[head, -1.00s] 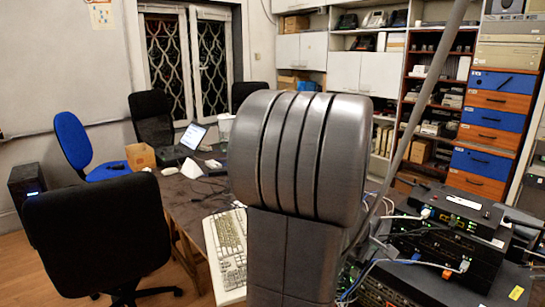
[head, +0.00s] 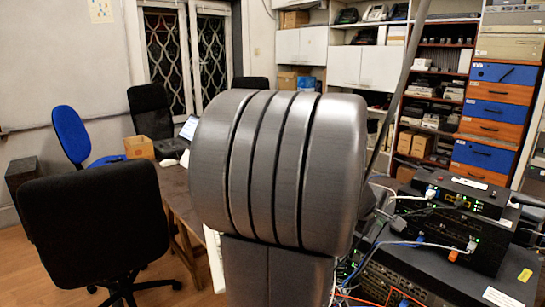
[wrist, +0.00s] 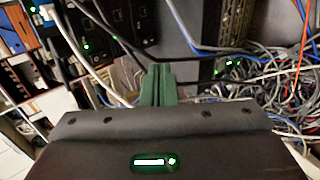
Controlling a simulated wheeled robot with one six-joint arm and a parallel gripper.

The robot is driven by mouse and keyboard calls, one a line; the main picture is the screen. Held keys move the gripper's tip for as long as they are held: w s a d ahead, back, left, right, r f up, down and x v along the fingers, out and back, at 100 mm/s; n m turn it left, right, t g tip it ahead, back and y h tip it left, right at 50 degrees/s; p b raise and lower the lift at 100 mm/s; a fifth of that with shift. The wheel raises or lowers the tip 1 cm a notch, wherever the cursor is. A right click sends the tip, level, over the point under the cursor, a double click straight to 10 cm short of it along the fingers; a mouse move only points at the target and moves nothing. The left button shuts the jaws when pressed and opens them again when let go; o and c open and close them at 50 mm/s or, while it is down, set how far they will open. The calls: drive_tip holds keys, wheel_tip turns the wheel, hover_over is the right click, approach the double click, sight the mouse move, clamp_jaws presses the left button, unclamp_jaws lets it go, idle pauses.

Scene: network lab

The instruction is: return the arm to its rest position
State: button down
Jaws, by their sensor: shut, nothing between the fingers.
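My arm's grey ribbed joint (head: 275,170) fills the middle of the head view and hides much of the table behind it. My gripper (wrist: 158,72) shows in the wrist view as two green fingers, closed together with nothing between them. The fingers point toward dark network equipment (wrist: 125,28) and cables. The head view does not show the gripper, as the arm blocks that area.
Stacked network devices (head: 465,205) with cables stand at the right. A tangle of grey cables (wrist: 265,95) lies at the right of the wrist view. A black chair (head: 95,225) stands at the left by the wooden table (head: 180,205). Drawers (head: 490,125) stand behind.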

drive_tip(key=shift+x, duration=0.95)
